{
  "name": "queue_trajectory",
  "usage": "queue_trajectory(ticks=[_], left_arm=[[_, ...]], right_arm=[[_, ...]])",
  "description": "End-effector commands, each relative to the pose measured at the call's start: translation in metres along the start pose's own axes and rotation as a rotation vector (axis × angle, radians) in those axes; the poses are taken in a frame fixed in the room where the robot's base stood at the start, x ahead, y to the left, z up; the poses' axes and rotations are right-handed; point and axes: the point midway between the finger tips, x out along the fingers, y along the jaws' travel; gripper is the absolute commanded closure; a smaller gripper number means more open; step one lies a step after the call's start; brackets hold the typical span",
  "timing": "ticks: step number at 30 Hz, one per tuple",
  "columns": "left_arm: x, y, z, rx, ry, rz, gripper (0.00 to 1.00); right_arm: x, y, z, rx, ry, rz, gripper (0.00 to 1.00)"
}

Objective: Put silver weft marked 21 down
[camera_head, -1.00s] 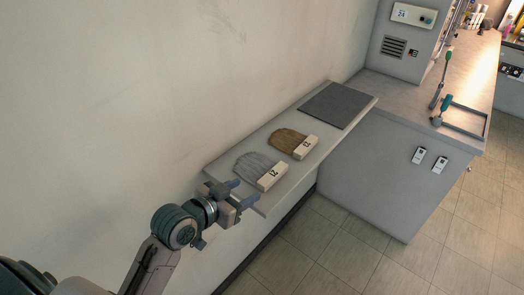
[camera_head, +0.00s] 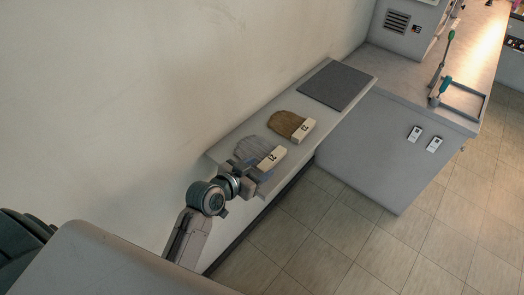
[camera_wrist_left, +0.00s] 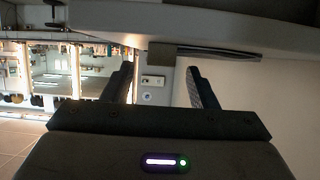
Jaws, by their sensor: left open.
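The silver-grey weft (camera_head: 253,147) lies flat on the narrow wall shelf, its pale block (camera_head: 272,158) with a dark number facing right. The number is too small to read surely. My left gripper (camera_head: 261,175) is open at the near end of the shelf, close to this block and partly overlapping it in the head view; contact cannot be told. My right gripper is not in view.
A brown weft (camera_head: 284,123) with its own pale block (camera_head: 304,130) lies farther along the shelf (camera_head: 330,121). A dark grey mat (camera_head: 338,84) covers the far end. A grey cabinet (camera_head: 375,150) with a worktop stands beyond. The wall borders the shelf's left side.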

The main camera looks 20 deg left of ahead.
Motion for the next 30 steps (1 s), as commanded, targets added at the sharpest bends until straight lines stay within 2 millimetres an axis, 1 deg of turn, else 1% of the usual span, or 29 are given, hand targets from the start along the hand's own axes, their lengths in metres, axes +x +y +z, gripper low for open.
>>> queue_trajectory(ticks=[1, 3, 6, 14, 17, 21, 22, 23, 24, 30], left_arm=[[0.006, -0.001, -0.007, -0.004, 0.0, 0.0, 0.47], [0.016, -0.001, -0.004, -0.003, 0.0, 0.0, 0.47], [0.025, -0.001, -0.003, -0.002, 0.0, -0.001, 0.47], [0.028, -0.001, -0.001, -0.001, 0.0, -0.001, 0.47], [0.027, -0.001, -0.001, -0.001, 0.0, -0.001, 0.65], [0.027, -0.001, -0.001, -0.001, 0.0, -0.001, 0.92], [0.027, -0.001, -0.001, -0.001, 0.0, -0.001, 0.95], [0.027, -0.001, -0.001, -0.001, 0.0, -0.001, 0.95], [0.027, -0.001, -0.001, -0.001, 0.0, -0.001, 0.99], [0.027, -0.001, -0.002, -0.001, 0.0, -0.001, 0.99]], right_arm=[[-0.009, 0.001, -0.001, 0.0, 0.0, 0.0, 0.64], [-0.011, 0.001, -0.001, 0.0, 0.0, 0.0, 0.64], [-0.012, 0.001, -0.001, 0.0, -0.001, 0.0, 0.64], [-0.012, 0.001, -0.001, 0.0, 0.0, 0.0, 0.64], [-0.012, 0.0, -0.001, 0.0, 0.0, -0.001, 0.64], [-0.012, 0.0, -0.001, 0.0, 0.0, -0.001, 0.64], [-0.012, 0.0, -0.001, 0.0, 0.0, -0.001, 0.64], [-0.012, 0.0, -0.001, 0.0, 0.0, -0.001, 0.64], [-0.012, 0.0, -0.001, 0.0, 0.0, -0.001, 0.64], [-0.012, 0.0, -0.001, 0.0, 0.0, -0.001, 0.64]])
